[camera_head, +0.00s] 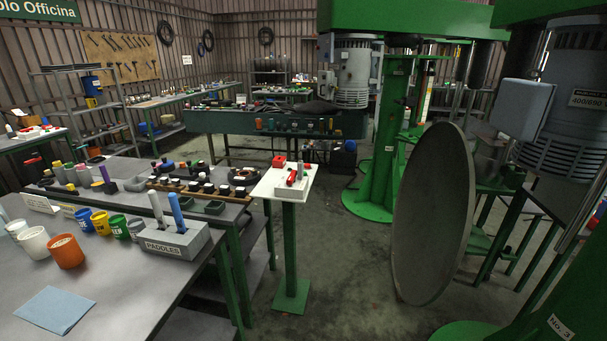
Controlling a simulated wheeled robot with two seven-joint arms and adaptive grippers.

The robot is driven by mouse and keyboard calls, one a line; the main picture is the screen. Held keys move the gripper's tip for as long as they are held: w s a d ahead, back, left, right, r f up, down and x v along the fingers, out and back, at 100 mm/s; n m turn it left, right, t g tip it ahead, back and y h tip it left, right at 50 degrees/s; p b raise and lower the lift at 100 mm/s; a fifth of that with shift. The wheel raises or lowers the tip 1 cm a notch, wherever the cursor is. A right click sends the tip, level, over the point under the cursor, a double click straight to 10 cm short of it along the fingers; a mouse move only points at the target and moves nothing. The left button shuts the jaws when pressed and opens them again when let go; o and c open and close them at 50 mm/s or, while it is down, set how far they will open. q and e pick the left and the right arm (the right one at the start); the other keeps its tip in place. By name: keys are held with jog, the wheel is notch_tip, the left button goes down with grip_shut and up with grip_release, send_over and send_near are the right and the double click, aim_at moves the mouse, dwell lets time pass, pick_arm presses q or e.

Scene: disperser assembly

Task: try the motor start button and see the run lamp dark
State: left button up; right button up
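Neither of my grippers is in view. A white-topped stand (263,187) on a green post is in the middle, carrying a small light box (291,193) with red and green parts. I cannot tell whether one of these is the motor start button or the run lamp, and no lit lamp stands out. A green machine with a grey motor (352,72) stands behind. Another large grey motor (566,100) with a rating label is at the right. A plain blue-grey box (522,109) is beside it, with no button visible on its face.
A large grey disc (432,215) stands on edge at right centre, hiding part of the machine. The left bench (130,290) holds colored cups, a paddle block (172,241) and a blue cloth (55,310). Concrete floor (345,285) is clear between stand and disc.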

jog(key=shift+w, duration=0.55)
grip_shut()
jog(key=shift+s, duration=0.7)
